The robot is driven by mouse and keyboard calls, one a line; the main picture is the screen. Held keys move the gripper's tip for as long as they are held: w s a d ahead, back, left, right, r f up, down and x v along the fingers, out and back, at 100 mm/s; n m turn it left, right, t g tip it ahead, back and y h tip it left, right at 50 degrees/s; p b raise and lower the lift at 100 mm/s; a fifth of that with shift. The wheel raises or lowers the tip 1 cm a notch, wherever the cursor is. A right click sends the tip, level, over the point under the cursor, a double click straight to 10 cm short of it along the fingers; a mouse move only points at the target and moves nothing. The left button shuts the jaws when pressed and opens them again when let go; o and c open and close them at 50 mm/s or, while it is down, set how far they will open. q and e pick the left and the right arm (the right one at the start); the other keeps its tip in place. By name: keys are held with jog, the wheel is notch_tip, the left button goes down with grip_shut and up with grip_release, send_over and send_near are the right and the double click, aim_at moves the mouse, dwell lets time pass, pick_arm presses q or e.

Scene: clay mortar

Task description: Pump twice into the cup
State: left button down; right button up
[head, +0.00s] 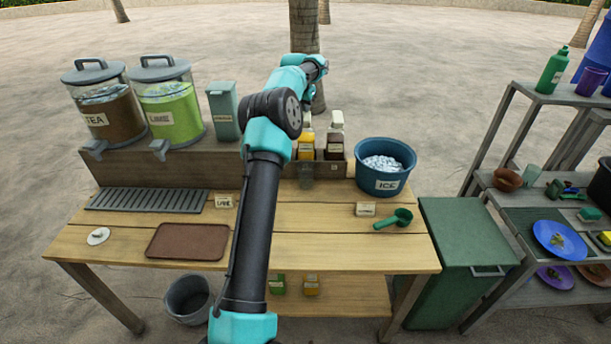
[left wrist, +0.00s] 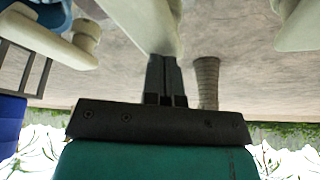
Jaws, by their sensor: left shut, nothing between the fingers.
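One bottle with yellow contents (head: 306,143) and one with dark contents (head: 335,143) stand side by side, with pale tops. My left arm reaches over the counter to the bottles and hides part of that area; its fingers are hidden in the head view. In the left wrist view, my left gripper (left wrist: 162,66) is shut and empty, its tips close against a pale pump head (left wrist: 147,22). I cannot tell whether they touch. My right gripper is out of view.
A blue ice bucket (head: 386,172), a green scoop (head: 394,219) and a brown tray (head: 188,241) are on the counter. Two drink dispensers (head: 112,118) stand at the left. A shelf with dishes is at the right.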

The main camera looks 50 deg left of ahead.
pick_arm(q)
jog(key=shift+f, duration=0.95)
jog(key=shift+r, duration=1.75)
jog(key=shift+f, duration=0.25)
jog(key=shift+f, duration=0.35)
